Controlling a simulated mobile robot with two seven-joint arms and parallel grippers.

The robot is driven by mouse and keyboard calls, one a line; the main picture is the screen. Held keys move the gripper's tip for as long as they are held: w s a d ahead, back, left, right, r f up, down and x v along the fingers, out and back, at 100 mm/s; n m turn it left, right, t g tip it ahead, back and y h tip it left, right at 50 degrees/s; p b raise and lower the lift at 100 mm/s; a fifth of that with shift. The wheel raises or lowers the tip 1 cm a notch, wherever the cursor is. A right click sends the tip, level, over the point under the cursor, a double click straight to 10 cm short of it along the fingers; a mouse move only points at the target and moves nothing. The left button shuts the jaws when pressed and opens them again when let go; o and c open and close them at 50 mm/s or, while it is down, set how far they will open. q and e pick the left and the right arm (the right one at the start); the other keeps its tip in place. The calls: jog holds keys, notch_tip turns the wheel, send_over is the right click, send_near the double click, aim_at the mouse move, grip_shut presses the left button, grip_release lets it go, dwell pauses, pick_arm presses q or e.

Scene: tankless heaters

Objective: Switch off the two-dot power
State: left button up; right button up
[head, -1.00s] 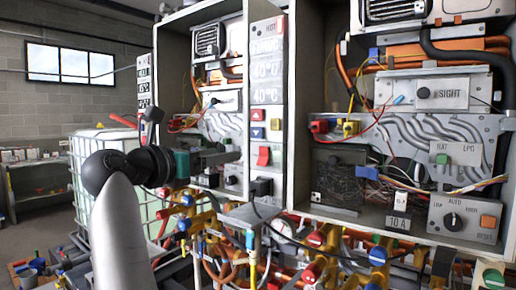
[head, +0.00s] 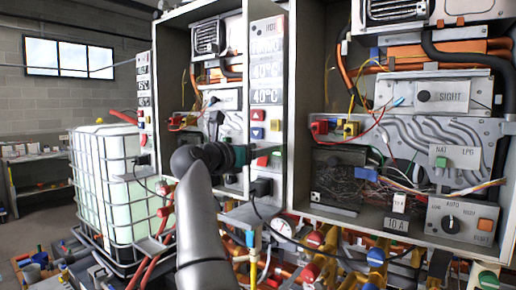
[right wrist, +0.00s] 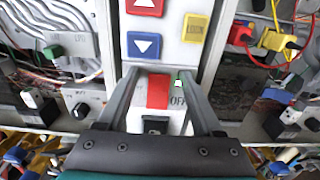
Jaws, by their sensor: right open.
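A red switch (right wrist: 158,90) sits on a white plate low on the narrow control panel (right wrist: 166,52); the lettering OFF shows beside it. My right gripper (right wrist: 158,73) is open in the right wrist view, with one finger on each side of the red switch. I cannot tell whether the fingers touch it. In the head view my right gripper (head: 258,153) is at the lower part of the same panel (head: 267,65) and partly covers the switch area. My left gripper is not in view.
Above the switch are a red up-arrow button (right wrist: 145,5), a blue down-arrow button (right wrist: 143,45) and a yellow button (right wrist: 195,28). Open heater cabinets with loose wires flank the panel. A white caged tank (head: 105,185) stands left. Valves and pipes (head: 315,240) crowd below.

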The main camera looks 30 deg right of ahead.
grip_shut()
dwell(0.5)
